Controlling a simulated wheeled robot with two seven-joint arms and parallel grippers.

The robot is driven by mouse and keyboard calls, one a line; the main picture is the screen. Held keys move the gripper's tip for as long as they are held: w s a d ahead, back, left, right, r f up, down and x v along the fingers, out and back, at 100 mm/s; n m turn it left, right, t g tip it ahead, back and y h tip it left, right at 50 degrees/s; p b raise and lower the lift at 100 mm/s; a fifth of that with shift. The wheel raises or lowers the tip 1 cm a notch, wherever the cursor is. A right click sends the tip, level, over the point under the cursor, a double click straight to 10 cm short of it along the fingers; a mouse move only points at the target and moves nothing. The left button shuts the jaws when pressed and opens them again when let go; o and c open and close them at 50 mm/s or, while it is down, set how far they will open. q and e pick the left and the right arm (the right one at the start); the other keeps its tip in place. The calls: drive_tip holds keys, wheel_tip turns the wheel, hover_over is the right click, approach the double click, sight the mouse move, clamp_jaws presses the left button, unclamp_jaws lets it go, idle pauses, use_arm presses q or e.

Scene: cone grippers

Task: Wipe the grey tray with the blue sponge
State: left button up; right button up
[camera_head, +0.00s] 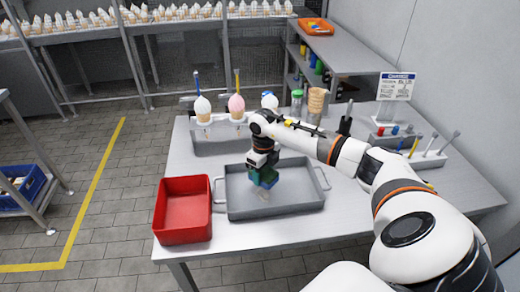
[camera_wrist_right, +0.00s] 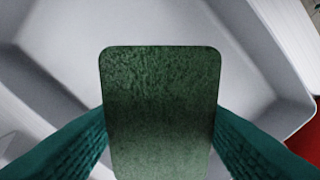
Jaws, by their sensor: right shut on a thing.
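The grey tray (camera_head: 300,201) lies on the metal table, with a wire handle at each end. My right gripper (camera_head: 263,176) points down inside it, left of its middle. It is shut on the sponge (camera_head: 268,183), which looks dark blue and green in the head view. In the wrist view the sponge's green face (camera_wrist_right: 160,105) is between two teal fingers, with the pale tray (camera_wrist_right: 50,35) around it. I cannot tell whether the sponge touches the tray floor. A faint pale patch shows on the floor by the sponge. My left gripper is out of view.
A red bin (camera_head: 184,212) stands close to the tray's left. Behind the tray a metal rack (camera_head: 218,143) holds cones with white and pink tops. Stacked cones (camera_head: 316,101), bottles and a sign (camera_head: 396,87) stand at the back right. The table front is clear.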

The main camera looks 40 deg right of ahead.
drive_tip(key=shift+r+p, duration=0.65)
drive_tip(key=shift+r, duration=0.8)
drive_tip(key=shift+a, duration=0.1)
